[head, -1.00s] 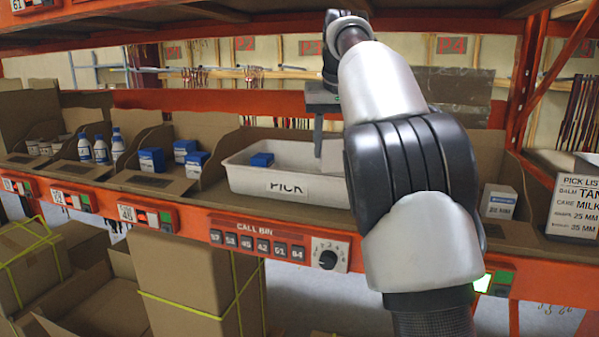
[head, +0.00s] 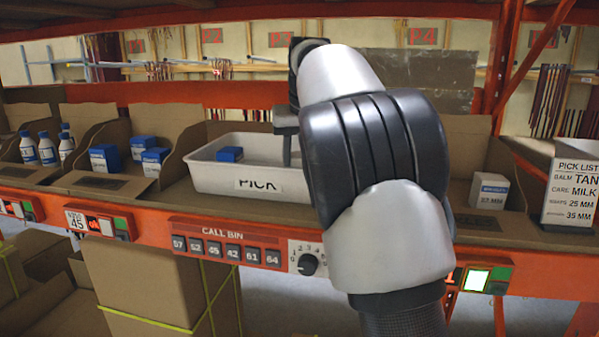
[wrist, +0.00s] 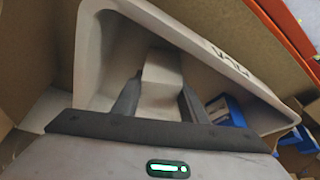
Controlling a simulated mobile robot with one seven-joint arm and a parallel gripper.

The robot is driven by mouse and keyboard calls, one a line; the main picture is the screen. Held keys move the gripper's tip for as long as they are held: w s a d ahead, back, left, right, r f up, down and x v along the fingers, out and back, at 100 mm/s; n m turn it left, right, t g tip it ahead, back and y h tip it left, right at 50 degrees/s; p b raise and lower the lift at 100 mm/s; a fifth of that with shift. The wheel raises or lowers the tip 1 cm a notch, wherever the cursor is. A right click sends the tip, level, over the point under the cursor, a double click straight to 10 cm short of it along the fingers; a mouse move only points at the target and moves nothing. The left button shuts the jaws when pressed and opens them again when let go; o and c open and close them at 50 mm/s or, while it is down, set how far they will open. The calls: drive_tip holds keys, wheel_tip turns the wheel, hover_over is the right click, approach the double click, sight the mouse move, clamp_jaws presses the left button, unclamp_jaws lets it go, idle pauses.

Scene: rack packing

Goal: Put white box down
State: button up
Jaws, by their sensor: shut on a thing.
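My gripper (wrist: 158,100) is shut on a white box (wrist: 161,75), which sits between its two fingers in the wrist view. The fingers and the box are within the walls of the white PICK tray (wrist: 88,60). I cannot tell whether the box touches the tray floor. In the head view my gripper (head: 287,147) points down into the tray (head: 215,178), and my arm hides most of the held box. A blue box (head: 230,154) lies in the tray's left part; it also shows in the wrist view (wrist: 228,110), to the right of the fingers.
Another white box (head: 490,190) stands in a cardboard bin at the right, beside a pick list sign (head: 572,190). Blue boxes (head: 105,158) and white bottles (head: 47,149) stand in bins at the left. An orange shelf beam (head: 150,216) runs along the front.

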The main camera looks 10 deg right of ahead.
drive_tip(key=shift+f, duration=0.5)
drive_tip(key=shift+f, duration=0.1)
drive_tip(key=o, duration=1.3)
